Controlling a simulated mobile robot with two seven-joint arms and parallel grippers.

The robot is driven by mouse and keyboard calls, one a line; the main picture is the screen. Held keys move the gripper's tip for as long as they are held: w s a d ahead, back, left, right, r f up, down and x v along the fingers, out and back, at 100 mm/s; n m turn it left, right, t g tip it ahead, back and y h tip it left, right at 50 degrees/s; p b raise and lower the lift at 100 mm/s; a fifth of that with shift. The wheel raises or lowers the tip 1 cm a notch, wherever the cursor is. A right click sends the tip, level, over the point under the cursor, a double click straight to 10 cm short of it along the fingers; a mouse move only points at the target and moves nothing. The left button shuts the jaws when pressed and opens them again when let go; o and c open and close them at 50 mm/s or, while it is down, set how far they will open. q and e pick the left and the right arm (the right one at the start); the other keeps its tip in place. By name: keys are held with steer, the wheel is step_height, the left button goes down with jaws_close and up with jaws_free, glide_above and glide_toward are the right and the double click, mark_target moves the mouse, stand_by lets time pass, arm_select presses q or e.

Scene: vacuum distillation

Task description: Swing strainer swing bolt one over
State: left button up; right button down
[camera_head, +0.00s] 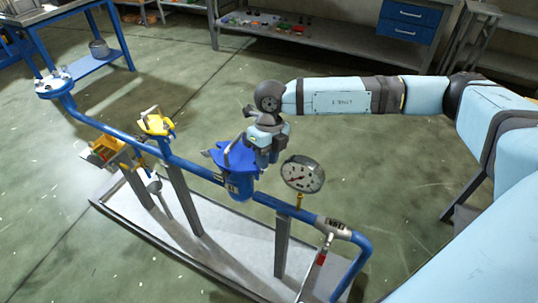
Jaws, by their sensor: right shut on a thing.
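The blue strainer (238,188) sits in the blue pipe line near the middle of the head view. It has a flat blue lid (231,158) with bolt parts sticking out at its left side. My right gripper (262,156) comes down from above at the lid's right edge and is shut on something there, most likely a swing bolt. The gripped part is small and mostly hidden by the gripper. My left gripper is not in view.
A round pressure gauge (303,174) stands close to the right of the gripper. A yellow-topped valve (156,123) is to the left. A red-handled valve (322,256) hangs at lower right. The pipe stands on a grey tray (170,252). Open floor surrounds it.

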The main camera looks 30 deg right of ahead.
steer(key=shift+w+a+r+g+h+p, duration=0.3)
steer(key=shift+w+r+g+p, duration=0.1)
steer(key=shift+r+g+p, duration=0.15)
steer(key=shift+w+a+f+g+h+p, duration=0.1)
steer(key=shift+w+a+g+h+p, duration=0.2)
steer(key=shift+w+g+h+p, duration=0.4)
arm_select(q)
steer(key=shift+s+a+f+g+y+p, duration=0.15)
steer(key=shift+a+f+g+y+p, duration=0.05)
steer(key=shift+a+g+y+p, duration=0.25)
arm_select(e)
steer(key=shift+w+a+f+m+g, duration=0.2)
steer(key=shift+w+m+g, duration=0.1)
steer(key=shift+g, duration=0.45)
steer(key=shift+s, duration=0.1)
steer(key=c, duration=1.2)
jaws_free()
steer(key=shift+r, duration=0.1)
